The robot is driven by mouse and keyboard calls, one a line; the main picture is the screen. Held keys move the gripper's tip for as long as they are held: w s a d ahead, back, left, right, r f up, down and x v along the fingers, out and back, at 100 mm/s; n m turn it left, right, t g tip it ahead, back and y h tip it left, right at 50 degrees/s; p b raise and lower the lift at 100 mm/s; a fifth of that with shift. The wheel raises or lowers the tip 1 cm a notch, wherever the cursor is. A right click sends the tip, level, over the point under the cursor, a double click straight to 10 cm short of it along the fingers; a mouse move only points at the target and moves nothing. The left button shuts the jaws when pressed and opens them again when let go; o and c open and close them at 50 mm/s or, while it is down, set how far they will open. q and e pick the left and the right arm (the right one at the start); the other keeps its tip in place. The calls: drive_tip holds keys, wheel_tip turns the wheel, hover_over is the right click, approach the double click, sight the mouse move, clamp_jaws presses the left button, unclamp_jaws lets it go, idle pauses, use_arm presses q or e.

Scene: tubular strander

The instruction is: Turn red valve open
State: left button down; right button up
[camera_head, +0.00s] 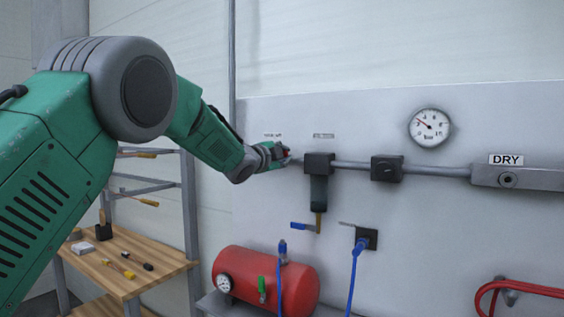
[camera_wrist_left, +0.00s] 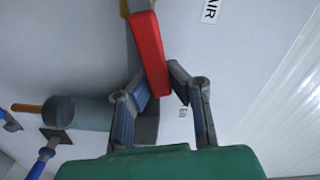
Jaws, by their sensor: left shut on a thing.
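The red valve handle (camera_wrist_left: 149,54) shows in the left wrist view as a red bar running up from between the fingers of my left gripper (camera_wrist_left: 158,84). The fingers are shut on it near its lower end. In the head view only a small bit of red (camera_head: 286,153) shows at the fingertips, at the left end of the wall pipe. My left gripper (camera_head: 283,155) hides most of the handle there. My right gripper is in neither view.
A black fitting (camera_head: 319,163) and a black box (camera_head: 387,168) sit on the pipe right of my gripper. A pressure gauge (camera_head: 429,127) hangs above. A red tank (camera_head: 300,284) stands below, and a wooden bench (camera_head: 150,262) with tools is at lower left.

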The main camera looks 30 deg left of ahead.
use_arm(q)
drive_tip(key=shift+d+f+m+b, duration=0.15)
drive_tip(key=shift+f+m+b, duration=0.65)
drive_tip(key=shift+f+m, duration=0.1)
drive_tip(key=shift+d+f+m+b, duration=0.1)
drive_tip(key=shift+f+m+b, duration=0.7)
drive_tip(key=shift+m, duration=0.1)
drive_tip(key=c, duration=1.6)
unclamp_jaws()
drive_tip(key=shift+o, duration=0.7)
drive_tip(key=shift+r, duration=0.2)
drive_tip(key=shift+s, duration=0.1)
drive_tip(key=shift+s, duration=0.15)
approach(290, 164)
drive_tip(key=s, duration=0.4)
drive_tip(key=shift+s+a+f, duration=0.1)
drive_tip(key=shift+s+a, duration=0.05)
drive_tip(key=shift+a, duration=0.05)
